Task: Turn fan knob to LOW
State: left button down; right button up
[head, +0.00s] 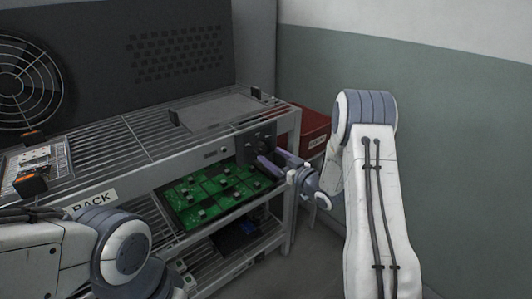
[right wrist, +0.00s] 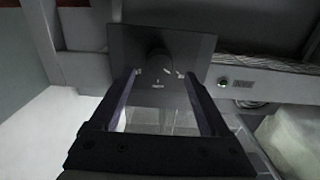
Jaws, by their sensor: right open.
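The fan knob (right wrist: 157,60) is a dark round knob on a dark square panel (right wrist: 195,45) with small white marks around it. In the head view the panel (head: 262,136) sits at the right end of the rack's front, and the knob is hard to make out there. My right gripper (head: 277,161) is open in front of the panel. In the right wrist view its two fingers (right wrist: 162,76) point at the panel on either side of the knob, with nothing held. I cannot tell whether they touch it. The knob's setting is unreadable. My left arm shows at lower left, its gripper out of view.
A large round fan (head: 22,82) stands at the back left. A small button (head: 224,151) is left of the panel. Green circuit boards (head: 205,192) lie on the shelf below. A red bin (head: 313,128) stands right of the rack, near my right arm.

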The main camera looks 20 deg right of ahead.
aim_at(263, 150)
jog(key=shift+x, duration=2)
grip_shut()
jog(key=shift+m, duration=0.3)
jog(key=m+p, duration=0.2)
jog(key=m, duration=0.3)
jog(key=shift+r+p, duration=0.1)
jog(key=shift+p, duration=0.25)
jog(key=m+p, duration=0.2)
jog(key=m, duration=0.4)
jog(key=shift+d, duration=0.1)
